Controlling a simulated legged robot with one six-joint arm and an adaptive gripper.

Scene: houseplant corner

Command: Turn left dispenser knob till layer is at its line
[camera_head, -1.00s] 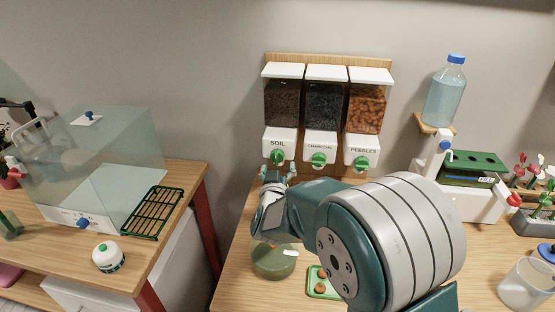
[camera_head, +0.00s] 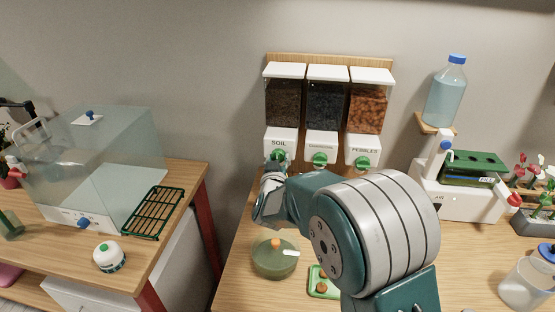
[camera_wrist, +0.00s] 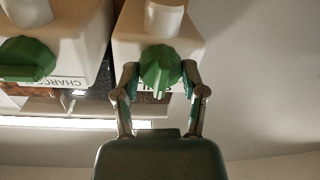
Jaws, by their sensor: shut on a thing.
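The left dispenser (camera_head: 283,103), labelled SOIL, hangs on the wall with dark brown soil behind its clear front. Its green knob (camera_wrist: 159,70) shows in the wrist view, between the two fingers of my gripper (camera_wrist: 160,82). My gripper is shut on this knob. In the head view my gripper (camera_head: 276,167) is at the front of the dispenser and mostly covers the knob. A greenish see-through round vessel (camera_head: 274,262) stands on the table below, with an orange spot and a small white tag. I cannot make out a layer or line in it.
The charcoal dispenser (camera_head: 326,105) and pebbles dispenser (camera_head: 369,107) hang close on the right, each with a green knob. A small green tray (camera_head: 313,288) lies right of the vessel. A bottle (camera_head: 446,95) stands on a raised stand further right.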

